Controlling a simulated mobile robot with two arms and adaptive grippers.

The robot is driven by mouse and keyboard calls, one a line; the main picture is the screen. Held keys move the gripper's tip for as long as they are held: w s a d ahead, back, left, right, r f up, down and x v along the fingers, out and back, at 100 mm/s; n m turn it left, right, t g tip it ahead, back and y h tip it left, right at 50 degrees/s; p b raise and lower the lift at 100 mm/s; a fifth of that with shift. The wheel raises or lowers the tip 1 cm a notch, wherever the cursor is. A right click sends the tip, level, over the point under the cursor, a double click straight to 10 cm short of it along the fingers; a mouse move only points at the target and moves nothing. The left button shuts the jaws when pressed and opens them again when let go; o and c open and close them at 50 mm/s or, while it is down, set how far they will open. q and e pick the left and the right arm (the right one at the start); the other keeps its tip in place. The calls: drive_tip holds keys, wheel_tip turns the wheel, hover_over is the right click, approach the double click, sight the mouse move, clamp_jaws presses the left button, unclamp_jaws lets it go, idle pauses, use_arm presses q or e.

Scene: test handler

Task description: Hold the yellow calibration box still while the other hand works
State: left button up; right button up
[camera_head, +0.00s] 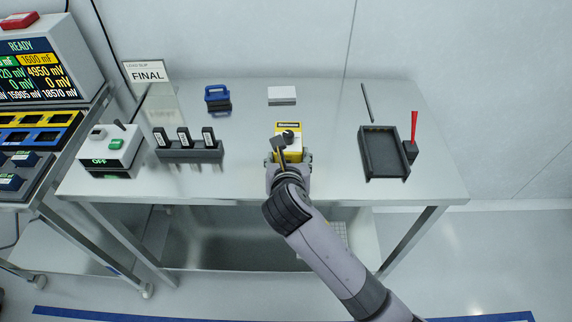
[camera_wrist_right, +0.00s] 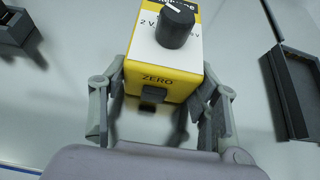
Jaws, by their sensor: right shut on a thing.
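The yellow calibration box (camera_head: 290,129) stands on the steel table in the middle of the head view. It has a white top, a black knob and a ZERO label. My right gripper (camera_head: 288,158) reaches it from the front and is shut on it. In the right wrist view the box (camera_wrist_right: 176,80) sits between the two fingers of the gripper (camera_wrist_right: 160,97), with the knob (camera_wrist_right: 175,26) on top and a dark button near the ZERO label. The gripper and wrist hide part of the box's front in the head view. My left gripper is not in view.
On the table (camera_head: 330,110) stand a black rack (camera_head: 190,153) with 3 dark modules, a blue-handled item (camera_head: 217,97), a white block (camera_head: 282,95), a black tray (camera_head: 384,152) with a red lever (camera_head: 414,127), and an OFF switch box (camera_head: 110,148). Free table lies around the box.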

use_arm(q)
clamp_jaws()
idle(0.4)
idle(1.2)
